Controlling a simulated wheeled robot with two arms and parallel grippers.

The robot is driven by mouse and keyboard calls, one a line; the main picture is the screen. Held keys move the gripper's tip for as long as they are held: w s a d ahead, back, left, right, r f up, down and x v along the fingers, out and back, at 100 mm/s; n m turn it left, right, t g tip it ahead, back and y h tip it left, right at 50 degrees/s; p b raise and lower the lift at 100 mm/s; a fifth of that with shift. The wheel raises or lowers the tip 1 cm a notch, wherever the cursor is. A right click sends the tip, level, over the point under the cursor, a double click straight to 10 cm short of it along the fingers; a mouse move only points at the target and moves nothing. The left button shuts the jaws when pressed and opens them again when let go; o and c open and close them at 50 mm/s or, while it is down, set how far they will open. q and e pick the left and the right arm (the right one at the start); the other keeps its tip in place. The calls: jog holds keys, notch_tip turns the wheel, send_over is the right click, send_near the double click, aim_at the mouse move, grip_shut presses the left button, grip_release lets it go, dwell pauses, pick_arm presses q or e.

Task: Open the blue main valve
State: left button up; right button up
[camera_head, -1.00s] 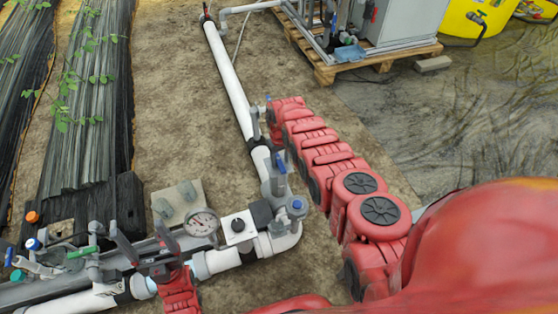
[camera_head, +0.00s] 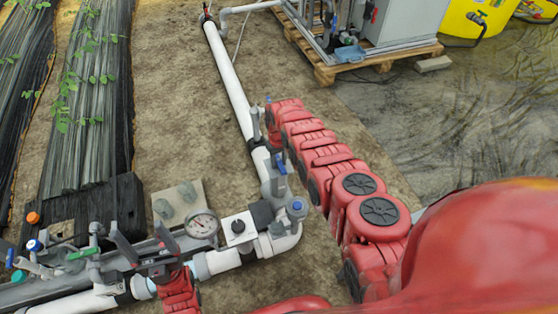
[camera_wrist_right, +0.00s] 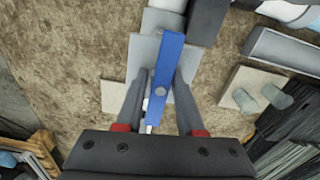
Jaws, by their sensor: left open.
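The blue valve handle (camera_head: 280,163) is on the grey valve body at the corner of the white pipe in the head view. In the right wrist view the blue handle (camera_wrist_right: 165,80) is a long flat bar, running lengthwise between the fingers of my right gripper (camera_wrist_right: 161,78). The fingers stand apart on either side of it, with a gap visible at the left finger; contact at the right finger is unclear. In the head view my right gripper (camera_head: 272,140) is at the pipe by this handle. My left gripper (camera_head: 143,240) is open and empty above the lower pipe, left of the gauge.
A pressure gauge (camera_head: 201,225) and a white box with a black knob (camera_head: 239,228) sit on the lower pipe. Smaller valves with green (camera_head: 81,252) and blue handles are at the far left. A pallet (camera_head: 370,62) with equipment stands at the back. Open soil lies left of the long pipe.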

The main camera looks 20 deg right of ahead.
notch_tip(320, 180, up, 9)
jog(key=p, duration=0.9)
jog(key=shift+s+a+r, duration=0.1)
jog(key=shift+s+a, duration=0.05)
